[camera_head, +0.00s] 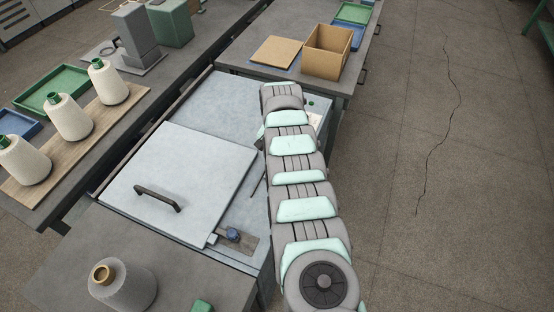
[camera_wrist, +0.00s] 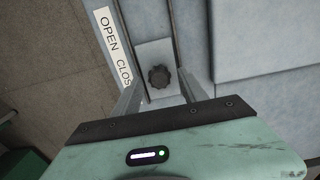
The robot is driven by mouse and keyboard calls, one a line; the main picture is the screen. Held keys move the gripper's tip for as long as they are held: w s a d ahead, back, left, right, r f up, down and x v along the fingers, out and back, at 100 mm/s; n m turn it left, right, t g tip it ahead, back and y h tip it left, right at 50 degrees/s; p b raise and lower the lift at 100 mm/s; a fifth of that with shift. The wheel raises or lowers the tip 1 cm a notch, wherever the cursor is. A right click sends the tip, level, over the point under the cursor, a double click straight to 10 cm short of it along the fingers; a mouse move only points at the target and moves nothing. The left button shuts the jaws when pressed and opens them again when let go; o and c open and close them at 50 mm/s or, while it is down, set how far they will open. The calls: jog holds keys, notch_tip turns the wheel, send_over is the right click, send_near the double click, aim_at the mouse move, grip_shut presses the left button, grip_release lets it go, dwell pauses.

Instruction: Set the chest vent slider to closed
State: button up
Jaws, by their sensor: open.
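The chest vent slider (camera_wrist: 160,77) shows in the wrist view as a dark scalloped knob on a pale plate between dark rails. A white label (camera_wrist: 108,36) beside it reads "OPEN" and then "CLOS", with its end hidden by a finger. The knob appears level with the "CLOS" end of the label. My gripper (camera_wrist: 161,82) is open, with one finger on each side of the knob; I cannot tell whether either touches it. The grey-blue chest (camera_head: 225,105) stands in the middle of the head view. There my arm hides the gripper and the slider.
The chest lid (camera_head: 180,180) is down, with a dark handle (camera_head: 158,199). A blue knob (camera_head: 233,235) sits near its front corner. A cardboard box (camera_head: 327,52) stands on the bench behind. Yarn cones (camera_head: 70,118) line the left bench. Open floor (camera_head: 450,150) lies to the right.

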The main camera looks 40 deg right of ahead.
notch_tip(320, 180, up, 11)
jog(key=p, duration=0.3)
jog(key=shift+f, duration=0.15)
